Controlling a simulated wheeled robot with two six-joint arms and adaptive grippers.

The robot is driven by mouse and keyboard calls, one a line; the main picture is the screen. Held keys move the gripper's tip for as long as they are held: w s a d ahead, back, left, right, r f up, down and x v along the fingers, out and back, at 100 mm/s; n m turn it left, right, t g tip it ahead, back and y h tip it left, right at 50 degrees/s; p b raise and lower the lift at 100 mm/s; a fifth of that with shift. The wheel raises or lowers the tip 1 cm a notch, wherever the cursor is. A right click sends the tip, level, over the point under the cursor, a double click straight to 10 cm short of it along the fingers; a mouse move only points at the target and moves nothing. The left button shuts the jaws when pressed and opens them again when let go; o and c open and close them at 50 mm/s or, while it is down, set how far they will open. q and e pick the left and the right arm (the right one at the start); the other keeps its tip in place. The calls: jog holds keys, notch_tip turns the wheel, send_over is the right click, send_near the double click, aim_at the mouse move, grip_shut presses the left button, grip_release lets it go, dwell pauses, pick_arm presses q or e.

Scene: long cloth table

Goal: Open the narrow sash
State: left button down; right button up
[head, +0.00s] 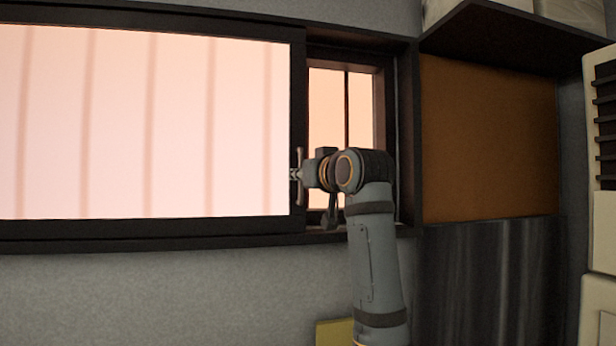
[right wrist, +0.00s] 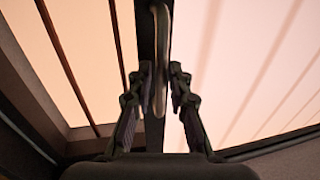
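A wide pale-pink sash (head: 150,130) in a dark frame fills the left of the window in the head view. An upright bar handle (head: 299,160) is on its right edge, and it also shows in the right wrist view (right wrist: 160,60). My right gripper (head: 296,175) reaches it from the right. In the right wrist view, the fingertips (right wrist: 161,85) are close in on both sides of the handle and look shut on it. A narrow orange pane (head: 327,115) with a dark upright bar shows right of the wide sash. My left gripper is out of view.
The dark window frame (head: 407,130) stands right of the narrow pane, near my right arm. Farther right are a brown panel (head: 490,140), a dark shelf (head: 500,35) above it and a pale slatted unit (head: 602,130). Grey wall (head: 150,290) lies below the window.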

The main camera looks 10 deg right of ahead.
jog(key=v, duration=1.1)
jog(key=shift+s, duration=0.3)
jog(key=shift+d+f, duration=0.1)
jog(key=shift+d, duration=0.05)
